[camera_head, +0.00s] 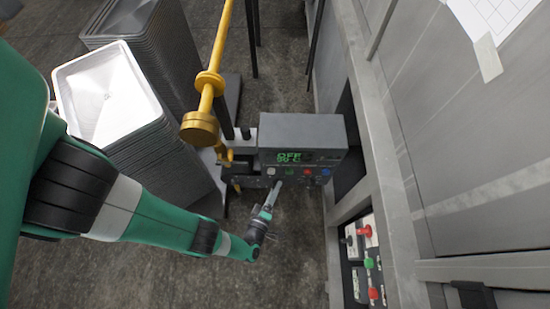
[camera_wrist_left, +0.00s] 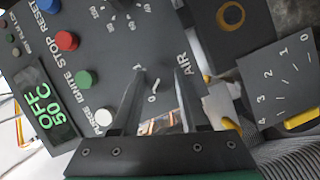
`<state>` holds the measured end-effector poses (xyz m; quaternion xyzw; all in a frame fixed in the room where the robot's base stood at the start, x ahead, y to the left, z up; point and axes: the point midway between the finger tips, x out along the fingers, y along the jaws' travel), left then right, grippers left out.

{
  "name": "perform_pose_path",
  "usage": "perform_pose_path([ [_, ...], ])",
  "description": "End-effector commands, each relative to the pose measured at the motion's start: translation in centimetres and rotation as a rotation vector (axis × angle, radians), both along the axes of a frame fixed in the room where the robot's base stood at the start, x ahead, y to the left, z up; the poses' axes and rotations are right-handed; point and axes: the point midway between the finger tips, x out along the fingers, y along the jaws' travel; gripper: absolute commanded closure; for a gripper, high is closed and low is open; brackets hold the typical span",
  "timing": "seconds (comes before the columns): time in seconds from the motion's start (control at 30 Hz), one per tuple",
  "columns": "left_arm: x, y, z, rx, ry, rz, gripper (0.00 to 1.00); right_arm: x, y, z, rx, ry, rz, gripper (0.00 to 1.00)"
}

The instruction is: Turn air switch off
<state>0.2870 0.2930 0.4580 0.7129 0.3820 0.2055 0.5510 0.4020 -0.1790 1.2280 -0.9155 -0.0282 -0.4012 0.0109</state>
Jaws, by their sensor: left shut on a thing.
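The dark grey control box (camera_head: 300,130) stands beside the machine in the head view, its front panel facing down and towards me. My left gripper (camera_head: 276,190) reaches its lower front edge from below. In the left wrist view, my left gripper (camera_wrist_left: 160,75) has its two fingers at the panel by the AIR label (camera_wrist_left: 187,65), with the marks 1 and 0 between or beside them. It is shut on the air switch, whose dark knob is hard to make out against the dark panel and fingers. My right gripper is not in view.
The panel display (camera_wrist_left: 42,110) reads OFF and 50 °C. White, green, red and blue buttons line the panel close by. A numbered dial plate with a yellow lever (camera_wrist_left: 302,120) is at right. Stacked pans (camera_head: 105,90) and a yellow pipe (camera_head: 212,80) stand left of the box.

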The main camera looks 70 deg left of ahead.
Motion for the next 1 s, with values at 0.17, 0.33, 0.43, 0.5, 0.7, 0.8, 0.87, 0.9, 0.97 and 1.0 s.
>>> perform_pose_path([
  [0.17, 0.0, 0.0, 0.1, 0.001, -0.002, 0.001, 1.0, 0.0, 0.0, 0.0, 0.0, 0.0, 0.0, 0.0],
  [0.33, 0.0, 0.0, 0.1, 0.001, -0.001, 0.001, 0.26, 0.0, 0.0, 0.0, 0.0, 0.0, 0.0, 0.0],
  [0.43, 0.0, 0.0, 0.0, 0.0, 0.0, 0.001, 0.26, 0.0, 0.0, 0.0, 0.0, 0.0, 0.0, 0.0],
  [0.5, 0.0, 0.0, 0.0, 0.0, 0.0, 0.001, 0.26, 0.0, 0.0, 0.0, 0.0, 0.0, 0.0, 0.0],
  [0.7, -0.2, -0.3, 0.1, -0.001, 0.0, -0.002, 0.26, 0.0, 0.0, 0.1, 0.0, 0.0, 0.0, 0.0],
  [0.8, -0.6, -1.1, 0.3, 0.0, -0.001, -0.004, 0.26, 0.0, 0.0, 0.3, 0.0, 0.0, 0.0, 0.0],
  [0.87, -1.1, -1.8, 0.4, 0.0, -0.001, -0.008, 0.26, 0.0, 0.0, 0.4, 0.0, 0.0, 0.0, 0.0],
  [0.9, -1.5, -2.3, 0.5, 0.001, 0.001, -0.01, 0.26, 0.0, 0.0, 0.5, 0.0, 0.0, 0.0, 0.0],
  [0.97, -2.2, -3.1, 0.6, 0.0, 0.0, -0.01, 0.26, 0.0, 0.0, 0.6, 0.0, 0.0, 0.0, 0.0],
  [1.0, -2.6, -3.7, 0.7, 0.0, -0.002, -0.01, 0.26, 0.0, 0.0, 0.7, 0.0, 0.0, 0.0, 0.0],
])
